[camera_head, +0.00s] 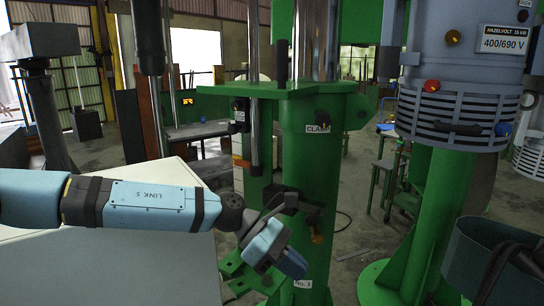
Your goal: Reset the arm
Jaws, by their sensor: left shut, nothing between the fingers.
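My left arm, blue and black, reaches in from the left across a pale surface. Its left gripper (290,263) is at the lower middle, angled down and to the right in front of the green column (306,165). The gripper is shut and I see nothing held in it. I cannot tell from this view whether the gripper touches the column. My right gripper is not in view.
A grey motor housing (463,75) on a green stand is at the right. A dark round vessel (487,238) is at the lower right. A pale flat surface (110,268) lies under my left arm.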

